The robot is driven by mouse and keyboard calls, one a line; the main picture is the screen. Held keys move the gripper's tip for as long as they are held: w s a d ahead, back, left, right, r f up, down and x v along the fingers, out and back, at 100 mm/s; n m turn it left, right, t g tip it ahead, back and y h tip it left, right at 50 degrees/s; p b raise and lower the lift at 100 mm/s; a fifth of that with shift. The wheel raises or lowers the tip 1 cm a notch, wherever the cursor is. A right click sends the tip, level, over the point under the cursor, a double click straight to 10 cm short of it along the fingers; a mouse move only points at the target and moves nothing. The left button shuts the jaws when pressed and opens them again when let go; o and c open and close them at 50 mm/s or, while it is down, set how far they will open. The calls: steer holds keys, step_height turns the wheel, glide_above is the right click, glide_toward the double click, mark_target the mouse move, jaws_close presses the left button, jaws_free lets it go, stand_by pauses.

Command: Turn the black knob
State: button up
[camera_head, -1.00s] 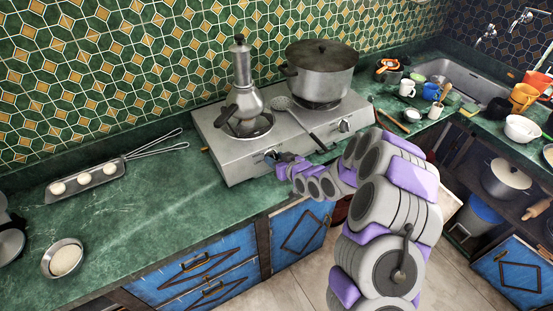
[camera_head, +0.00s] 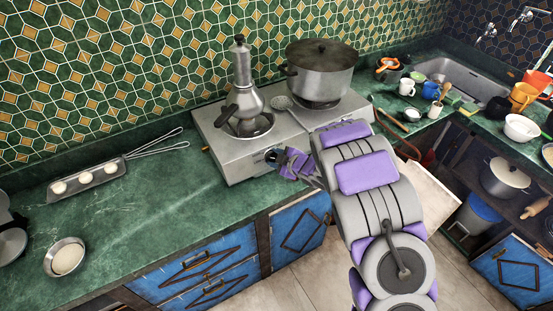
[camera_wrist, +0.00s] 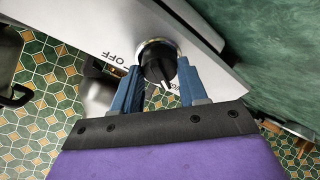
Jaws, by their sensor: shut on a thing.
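The black knob (camera_wrist: 158,62) sits on the front panel of the silver hotplate (camera_head: 240,165). In the wrist view it lies between the two blue fingers of my gripper (camera_wrist: 155,85), which are shut on it. "OFF" lettering shows on the panel beside the knob, and a white mark shows on the knob's face.
A moka pot (camera_head: 243,95) stands on the left burner and a large lidded pot (camera_head: 320,70) on the right.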

steer(key=n, duration=0.3)
steer(key=n+g+b, duration=0.1)
steer(key=n, duration=0.2)
steer(key=shift+s+f+h, duration=0.1)
steer(key=shift+h, duration=0.2)
stand_by(0.4)
steer(key=o, duration=1)
steer(key=shift+a, duration=0.1)
steer(key=shift+o, duration=0.2)
steer(key=p+v, duration=0.2)
steer(key=v, duration=1.5)
steer(key=shift+p, duration=0.4)
steer(key=shift+s, duration=0.15)
